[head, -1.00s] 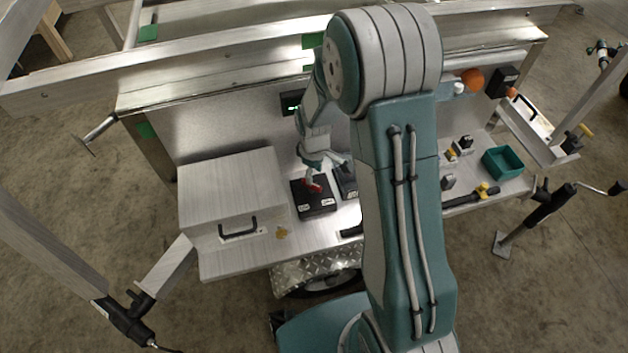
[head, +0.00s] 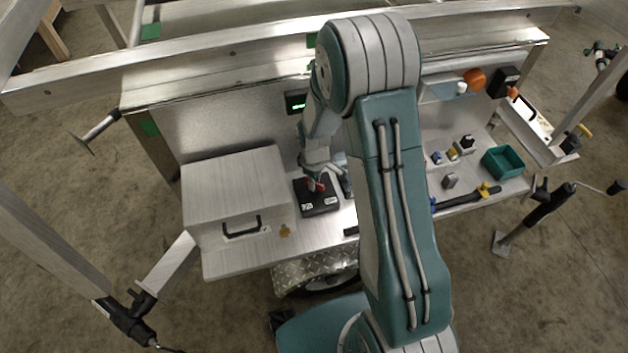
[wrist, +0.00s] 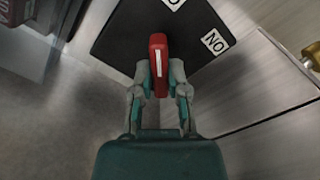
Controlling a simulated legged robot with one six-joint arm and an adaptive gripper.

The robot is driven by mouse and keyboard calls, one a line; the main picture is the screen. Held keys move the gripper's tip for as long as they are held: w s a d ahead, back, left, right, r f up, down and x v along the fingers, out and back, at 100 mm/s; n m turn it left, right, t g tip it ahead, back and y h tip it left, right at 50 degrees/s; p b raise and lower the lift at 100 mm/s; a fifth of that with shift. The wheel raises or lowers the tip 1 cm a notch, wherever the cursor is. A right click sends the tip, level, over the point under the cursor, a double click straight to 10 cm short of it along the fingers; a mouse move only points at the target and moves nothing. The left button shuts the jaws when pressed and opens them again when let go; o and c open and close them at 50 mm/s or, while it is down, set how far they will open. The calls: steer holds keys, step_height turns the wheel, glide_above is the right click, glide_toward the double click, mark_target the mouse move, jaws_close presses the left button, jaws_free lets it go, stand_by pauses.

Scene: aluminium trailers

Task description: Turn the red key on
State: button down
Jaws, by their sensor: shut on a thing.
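The red key (wrist: 158,58) stands on a black switch box (wrist: 118,35), with a white stripe along its top. In the wrist view my gripper (wrist: 159,85) has its two fingers on either side of the key's near end, shut on it. White labels sit on the box; one near the key's right reads like "NO" upside down. In the head view the black box (head: 320,207) lies on the trailer shelf, and my gripper (head: 316,180) reaches down onto the red key (head: 318,187), partly covering it.
A metal case (head: 235,190) with a black handle stands left of the box. A small lit display (head: 296,102) is on the back panel. A green bin (head: 503,162), small blocks and a black tool with a yellow part (head: 486,190) lie to the right.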

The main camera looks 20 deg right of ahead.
steer(key=shift+m, duration=0.4)
steer(key=m, duration=1.2)
steer(key=shift+m, duration=1.8)
